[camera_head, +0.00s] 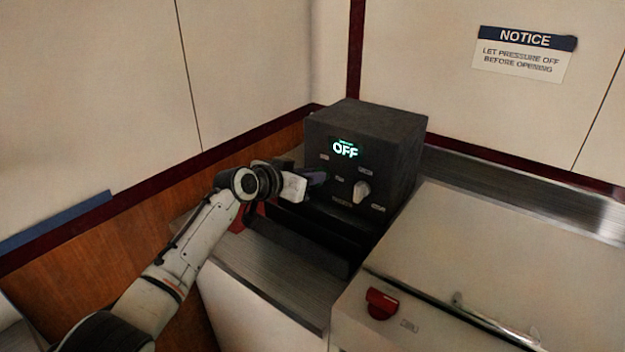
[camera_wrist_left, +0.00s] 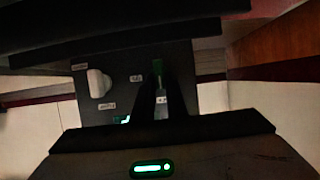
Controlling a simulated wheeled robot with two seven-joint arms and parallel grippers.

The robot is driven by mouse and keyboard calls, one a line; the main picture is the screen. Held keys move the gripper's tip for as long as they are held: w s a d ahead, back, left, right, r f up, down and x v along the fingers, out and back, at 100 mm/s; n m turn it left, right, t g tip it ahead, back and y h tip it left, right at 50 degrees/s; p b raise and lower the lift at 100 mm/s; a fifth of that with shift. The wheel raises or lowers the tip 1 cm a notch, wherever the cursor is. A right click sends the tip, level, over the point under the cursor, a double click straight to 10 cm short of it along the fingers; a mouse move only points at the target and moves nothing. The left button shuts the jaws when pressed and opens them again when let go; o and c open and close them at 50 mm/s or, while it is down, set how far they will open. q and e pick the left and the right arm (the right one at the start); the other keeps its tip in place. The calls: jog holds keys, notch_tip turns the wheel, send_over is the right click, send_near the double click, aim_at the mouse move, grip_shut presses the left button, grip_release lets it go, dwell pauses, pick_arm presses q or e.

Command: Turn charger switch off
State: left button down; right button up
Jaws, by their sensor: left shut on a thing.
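The dark charger box (camera_head: 385,130) stands on the metal counter, its lit display (camera_head: 345,149) reading OFF. My left gripper (camera_head: 322,178) is at the left part of its front panel, below the display. It is shut on the charger switch, which the fingers mostly hide. The display shows only partly there. My right gripper is not in view.
A white knob (camera_head: 361,191) sits on the panel to the right of my fingers and also shows in the left wrist view (camera_wrist_left: 98,84). A pale cabinet (camera_head: 490,265) with a red knob (camera_head: 381,303) and a metal handle stands front right. Walls close in behind the box.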

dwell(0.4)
pick_arm(q)
jog(key=c, duration=1.8)
grip_release()
jog(key=shift+o, duration=0.2)
jog(key=shift+a, duration=0.1)
jog(key=v, duration=1)
jog(key=shift+p, duration=0.3)
jog(key=shift+s+r, duration=0.1)
